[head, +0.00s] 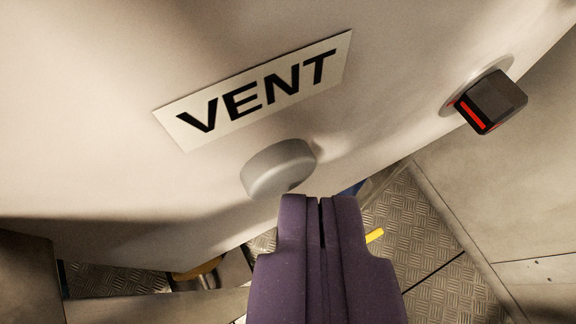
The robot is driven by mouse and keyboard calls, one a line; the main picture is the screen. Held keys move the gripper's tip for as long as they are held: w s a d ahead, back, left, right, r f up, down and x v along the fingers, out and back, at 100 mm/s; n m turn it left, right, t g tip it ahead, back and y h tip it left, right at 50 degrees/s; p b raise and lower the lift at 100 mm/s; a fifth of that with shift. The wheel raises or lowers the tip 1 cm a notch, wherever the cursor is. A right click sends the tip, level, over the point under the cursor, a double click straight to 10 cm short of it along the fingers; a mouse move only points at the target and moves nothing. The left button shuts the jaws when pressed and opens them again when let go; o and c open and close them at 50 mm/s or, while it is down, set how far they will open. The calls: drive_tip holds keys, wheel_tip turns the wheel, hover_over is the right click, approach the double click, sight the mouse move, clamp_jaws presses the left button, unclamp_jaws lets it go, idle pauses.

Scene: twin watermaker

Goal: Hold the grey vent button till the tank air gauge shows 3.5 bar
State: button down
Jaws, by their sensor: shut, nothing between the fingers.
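The grey vent button (277,168) is a round knob standing out from a pale panel, just below a white plate (254,90) reading VENT. My purple gripper (321,198) is shut and empty, with its fingertips just below and to the right of the button in the picture. I cannot tell whether the tips touch the button. The tank air gauge is not in view.
A black knob with a red stripe (489,103) stands out from the pale panel (90,90) at the right. Below lies a tread-plate floor (420,225) with a yellow piece (374,236). Grey box-like surfaces stand at the lower left and right.

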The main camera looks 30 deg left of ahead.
drive_tip(key=shift+w+a+r, duration=0.15)
drive_tip(key=shift+a+r, duration=0.1)
idle(1.4)
drive_tip(key=shift+s+d+f+b, duration=0.35)
drive_tip(key=shift+s+d, duration=0.2)
drive_tip(key=shift+d, duration=0.1)
drive_tip(key=s+d, duration=0.1)
drive_tip(key=d, duration=0.1)
drive_tip(key=s+d+b, duration=0.1)
drive_tip(key=s+d, duration=0.1)
drive_tip(key=shift+d, duration=0.1)
idle(0.4)
idle(3.0)
